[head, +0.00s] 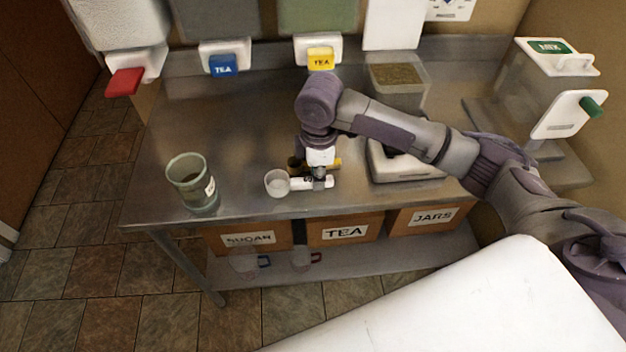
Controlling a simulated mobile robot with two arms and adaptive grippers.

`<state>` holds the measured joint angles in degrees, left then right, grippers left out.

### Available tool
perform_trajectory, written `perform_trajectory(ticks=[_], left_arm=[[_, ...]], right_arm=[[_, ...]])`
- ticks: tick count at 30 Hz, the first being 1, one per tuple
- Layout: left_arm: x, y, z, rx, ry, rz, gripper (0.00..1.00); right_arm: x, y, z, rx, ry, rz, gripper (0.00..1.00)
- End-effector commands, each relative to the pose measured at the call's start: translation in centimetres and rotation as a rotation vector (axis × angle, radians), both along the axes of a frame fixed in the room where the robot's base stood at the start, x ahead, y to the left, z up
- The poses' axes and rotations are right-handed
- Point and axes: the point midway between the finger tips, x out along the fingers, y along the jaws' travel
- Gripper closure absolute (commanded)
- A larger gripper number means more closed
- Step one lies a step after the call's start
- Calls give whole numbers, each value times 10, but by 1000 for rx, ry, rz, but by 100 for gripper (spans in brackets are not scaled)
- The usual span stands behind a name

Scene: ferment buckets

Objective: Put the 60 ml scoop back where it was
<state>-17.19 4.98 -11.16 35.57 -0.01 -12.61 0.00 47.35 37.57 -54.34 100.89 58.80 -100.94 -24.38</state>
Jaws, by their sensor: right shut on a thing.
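A white scoop with a round cup (277,184) and a pale handle lies at the front middle of the steel table, cup to the left. My right gripper (319,180) points down over the handle and is shut on it. The scoop is at or just above the table top; I cannot tell which. A dark mark shows on the handle, too small to read. A second scoop, yellow-brown (336,163), sits just behind, partly hidden by my gripper. My left gripper is not in view.
A glass jar (191,184) stands at the table's front left corner. Dispensers with red, blue and yellow taps line the back. A milk dispenser (553,100) is at right. The left-middle table is clear.

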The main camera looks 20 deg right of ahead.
Motion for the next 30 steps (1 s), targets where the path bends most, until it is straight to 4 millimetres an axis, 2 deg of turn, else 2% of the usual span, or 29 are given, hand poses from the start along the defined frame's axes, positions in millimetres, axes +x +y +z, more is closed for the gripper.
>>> perform_trajectory(ticks=[3, 6, 15, 27, 28, 30], left_arm=[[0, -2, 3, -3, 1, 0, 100], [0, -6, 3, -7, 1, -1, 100], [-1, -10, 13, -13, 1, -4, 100], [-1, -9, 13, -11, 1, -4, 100], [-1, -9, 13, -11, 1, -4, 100], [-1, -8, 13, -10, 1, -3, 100]], right_arm=[[14, 3, -8, 1, 2, -1, 100], [19, 4, -12, 0, 0, -1, 100], [19, 3, -48, 0, 1, -1, 100], [19, 3, -55, 0, 0, -1, 100], [19, 3, -55, 0, 0, -1, 76], [19, 3, -55, 0, -1, -1, 65]])
